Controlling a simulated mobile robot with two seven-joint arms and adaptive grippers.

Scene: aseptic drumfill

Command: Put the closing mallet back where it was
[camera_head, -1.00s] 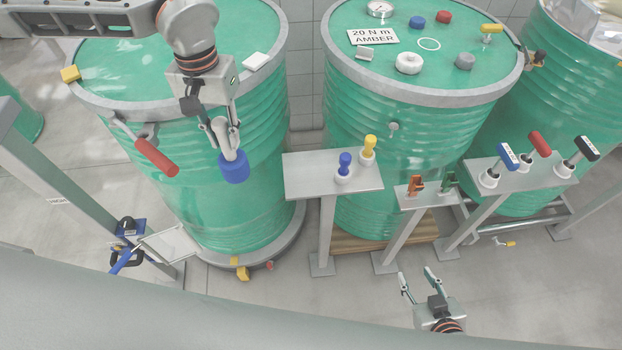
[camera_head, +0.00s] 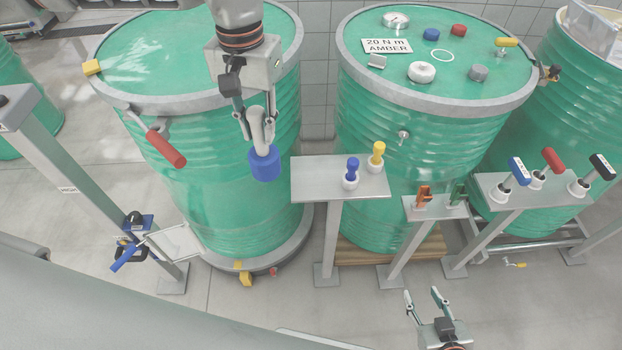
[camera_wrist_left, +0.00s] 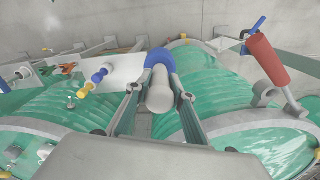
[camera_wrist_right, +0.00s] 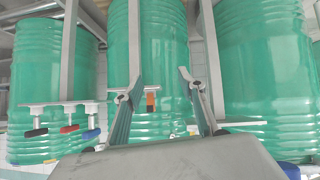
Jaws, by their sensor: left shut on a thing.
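The closing mallet, with a pale handle and a blue head (camera_head: 265,163), hangs head down in my left gripper (camera_head: 258,124). The gripper is shut on the handle, in front of the left green drum (camera_head: 225,190). In the left wrist view the pale handle (camera_wrist_left: 160,94) is between the fingers, with the blue head beyond. A grey stand plate (camera_head: 312,178) is just right of the mallet, apart from it. It carries a blue-topped tool (camera_head: 351,172) and a yellow-topped tool (camera_head: 377,155); its left part is bare. My right gripper (camera_head: 422,293) is open and empty at the lower right.
A red-handled lever (camera_head: 166,149) sticks out from the left drum's rim. A lower stand with orange and green clamps (camera_head: 424,198) and a stand with T-handled tools (camera_head: 540,181) are to the right. The middle drum (camera_head: 420,130) stands behind the plate.

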